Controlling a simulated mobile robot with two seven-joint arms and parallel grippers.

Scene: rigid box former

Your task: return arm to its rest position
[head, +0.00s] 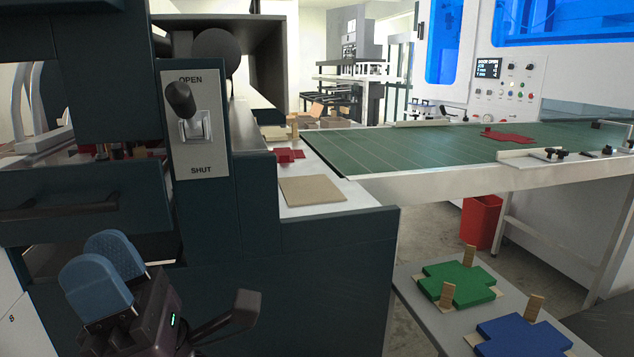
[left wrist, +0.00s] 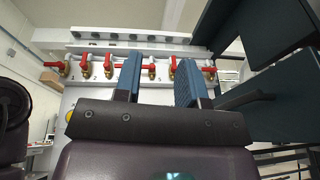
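My left gripper (head: 105,273) is at the lower left of the head view, in front of the dark teal machine (head: 330,270). Its two blue fingers stand apart with nothing between them; they also show in the left wrist view (left wrist: 158,85), pointing up and away. The machine's lever (head: 181,100) sits on a plate marked OPEN at the top and SHUT at the bottom; its black knob is toward the OPEN end. My right gripper is in neither view.
A drawer-like panel with a black handle (head: 60,207) is close above the left gripper. A green conveyor (head: 420,150) runs to the right. A grey table holds a green blank (head: 455,284) and a blue blank (head: 524,338). Red-handled valves (left wrist: 142,67) line the wall.

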